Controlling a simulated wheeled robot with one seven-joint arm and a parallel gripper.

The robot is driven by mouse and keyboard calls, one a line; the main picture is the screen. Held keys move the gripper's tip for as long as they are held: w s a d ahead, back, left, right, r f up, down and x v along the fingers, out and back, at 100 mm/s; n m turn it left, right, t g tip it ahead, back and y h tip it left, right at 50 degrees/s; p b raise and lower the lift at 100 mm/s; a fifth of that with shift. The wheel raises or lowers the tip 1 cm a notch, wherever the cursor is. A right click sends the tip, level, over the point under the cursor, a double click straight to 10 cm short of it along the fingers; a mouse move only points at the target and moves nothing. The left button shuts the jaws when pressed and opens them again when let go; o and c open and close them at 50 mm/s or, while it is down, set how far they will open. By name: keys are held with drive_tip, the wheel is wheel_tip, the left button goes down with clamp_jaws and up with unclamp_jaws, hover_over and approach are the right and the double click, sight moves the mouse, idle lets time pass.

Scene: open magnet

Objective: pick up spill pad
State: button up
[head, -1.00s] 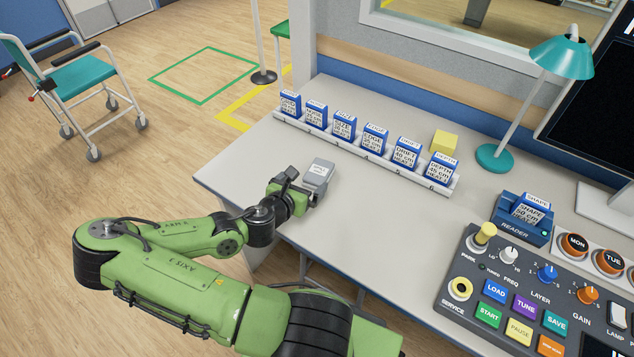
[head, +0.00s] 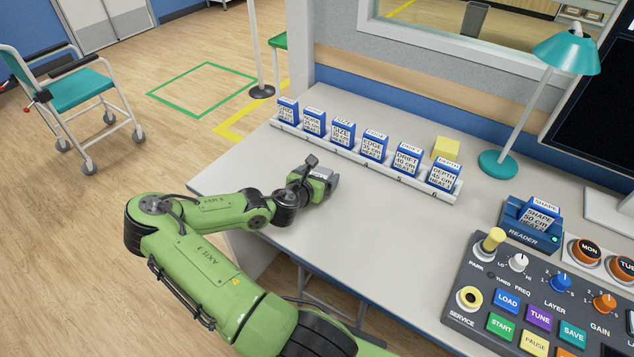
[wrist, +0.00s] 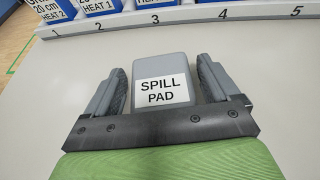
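The spill pad (wrist: 163,68) is a grey block with a white label reading "SPILL PAD". In the wrist view it sits between the two fingers of my gripper (wrist: 160,75). A narrow gap shows beside the left finger, and the right finger is very close to the pad, so the gripper looks open around it. In the head view my gripper (head: 316,177) is low over the desk and mostly covers the pad (head: 322,173).
The desk (head: 400,232) is bare around the pad. A white rack (head: 385,168) with several blue-topped cards stands just behind. A yellow block (head: 446,148), teal lamp (head: 497,163), card reader (head: 525,225) and control console (head: 478,262) are to the right.

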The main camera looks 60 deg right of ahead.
drive_tip(key=c, duration=0.8)
drive_tip(key=shift+r, duration=0.15)
